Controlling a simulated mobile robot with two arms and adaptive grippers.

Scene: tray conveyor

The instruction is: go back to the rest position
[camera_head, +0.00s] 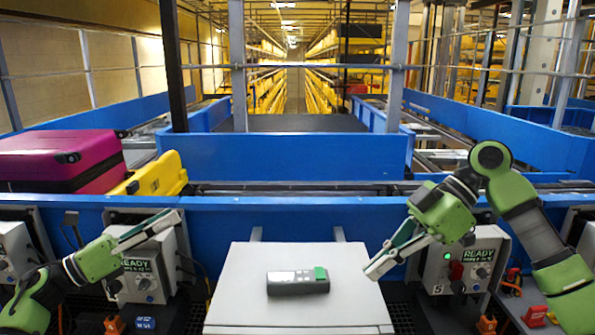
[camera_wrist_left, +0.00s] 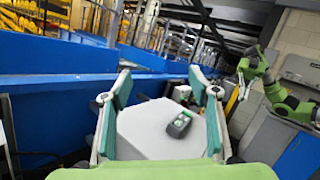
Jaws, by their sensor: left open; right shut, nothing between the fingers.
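My left gripper (camera_head: 168,224) is at the left in the head view, raised in front of the left control box and apart from the white table. In the left wrist view its two fingers (camera_wrist_left: 160,78) stand wide apart with nothing held. My right gripper (camera_head: 376,268) hangs at the right edge of the white table, its fingers together and empty. It also shows at the upper right of the left wrist view (camera_wrist_left: 238,90). Neither gripper touches the dark grey handheld device (camera_head: 298,286), which has a green end and lies on the table. The device also shows in the left wrist view (camera_wrist_left: 179,125).
The white table (camera_head: 340,255) is otherwise clear. A blue conveyor wall (camera_head: 290,217) runs behind it. Control boxes (camera_head: 145,272) (camera_head: 462,262) stand on both sides. A magenta suitcase (camera_head: 60,160) and a yellow case (camera_head: 157,176) lie on the conveyor at the left.

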